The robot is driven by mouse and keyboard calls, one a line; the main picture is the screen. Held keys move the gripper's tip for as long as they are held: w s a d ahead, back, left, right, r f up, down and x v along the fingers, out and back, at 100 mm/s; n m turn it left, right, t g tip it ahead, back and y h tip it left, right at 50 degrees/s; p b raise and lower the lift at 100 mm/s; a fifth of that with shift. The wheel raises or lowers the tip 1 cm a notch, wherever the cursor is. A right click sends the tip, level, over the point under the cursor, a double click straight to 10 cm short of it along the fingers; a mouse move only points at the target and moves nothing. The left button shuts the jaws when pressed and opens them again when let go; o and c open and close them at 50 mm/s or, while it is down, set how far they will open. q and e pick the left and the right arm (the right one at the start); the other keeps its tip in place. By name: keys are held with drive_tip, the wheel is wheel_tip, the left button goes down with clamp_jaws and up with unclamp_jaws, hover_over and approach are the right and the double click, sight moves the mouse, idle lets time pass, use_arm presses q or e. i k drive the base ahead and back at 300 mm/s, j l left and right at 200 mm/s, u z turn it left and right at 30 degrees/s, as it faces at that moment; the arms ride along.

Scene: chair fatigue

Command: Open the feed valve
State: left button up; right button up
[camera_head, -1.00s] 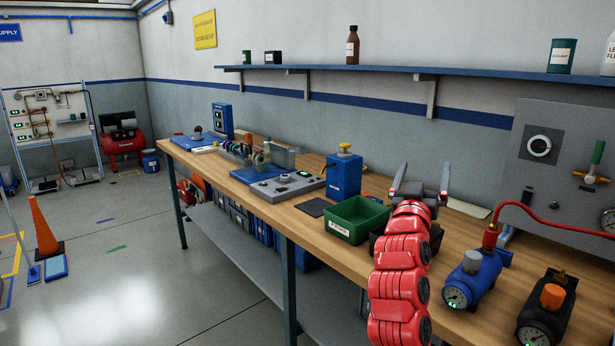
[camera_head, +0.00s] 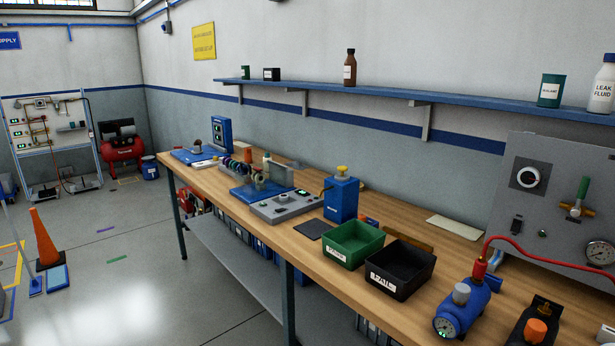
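A grey panel (camera_head: 531,160) stands at the right against the wall behind the bench. It carries a brass valve (camera_head: 577,209) with a green lever (camera_head: 583,188), which points upward. I cannot read a label that names it the feed valve. A round dial knob (camera_head: 528,177) on a dark plate sits to its left. Neither of my grippers is in view.
A red hose (camera_head: 535,243) runs from a blue gauge unit (camera_head: 463,307) to the panel's right side. A black unit with an orange cap (camera_head: 536,329) stands beside it. Green (camera_head: 350,261) and black "FAIL" (camera_head: 402,286) bins sit on the wooden bench. A shelf (camera_head: 380,94) hangs above.

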sight(581, 195)
drive_tip(key=z, duration=1.35)
